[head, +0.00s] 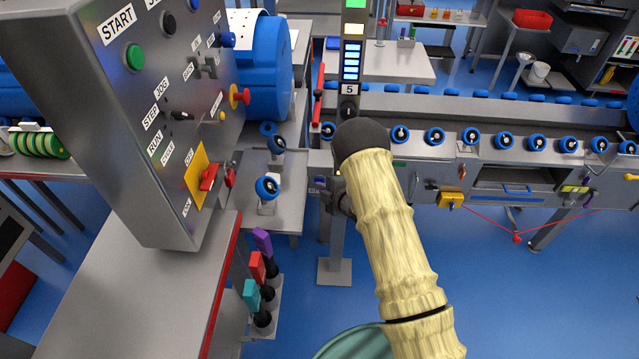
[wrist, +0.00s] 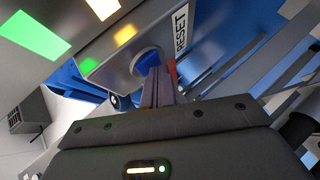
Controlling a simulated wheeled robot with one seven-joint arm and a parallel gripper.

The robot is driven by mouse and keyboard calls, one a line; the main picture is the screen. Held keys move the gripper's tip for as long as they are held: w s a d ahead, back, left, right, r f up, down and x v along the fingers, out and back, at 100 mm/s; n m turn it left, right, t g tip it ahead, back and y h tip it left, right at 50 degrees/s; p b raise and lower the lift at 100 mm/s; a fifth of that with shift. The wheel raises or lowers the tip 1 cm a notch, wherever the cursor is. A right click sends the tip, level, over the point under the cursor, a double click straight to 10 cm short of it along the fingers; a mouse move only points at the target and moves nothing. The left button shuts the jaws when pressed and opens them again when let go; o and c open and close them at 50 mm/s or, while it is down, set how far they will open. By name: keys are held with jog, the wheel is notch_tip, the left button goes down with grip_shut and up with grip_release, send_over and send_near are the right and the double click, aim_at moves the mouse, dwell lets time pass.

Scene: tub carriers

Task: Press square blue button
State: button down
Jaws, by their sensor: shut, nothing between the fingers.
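In the wrist view a blue button (wrist: 146,58) sits on a grey panel beside a RESET label (wrist: 181,30). Its lower part is hidden behind my fingers, so its full outline does not show. My gripper (wrist: 158,74) is shut and empty, with its fingertips right in front of the button. I cannot tell whether they touch it. In the head view my gripper (head: 337,192) is a dark shape mostly hidden behind my pale-sleeved arm, close to the grey post. The button cannot be made out clearly there.
A grey control box (head: 150,110) with a green START button (head: 135,57) stands at left. A conveyor (head: 470,135) with several blue rollers runs right. The post carries a light display (head: 351,60). Several coloured handles (head: 257,267) stand below. Blue floor (head: 490,290) is open at lower right.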

dwell(0.4)
jog(key=shift+s, duration=0.4)
jog(key=s, duration=0.6)
dwell(0.5)
dwell(0.7)
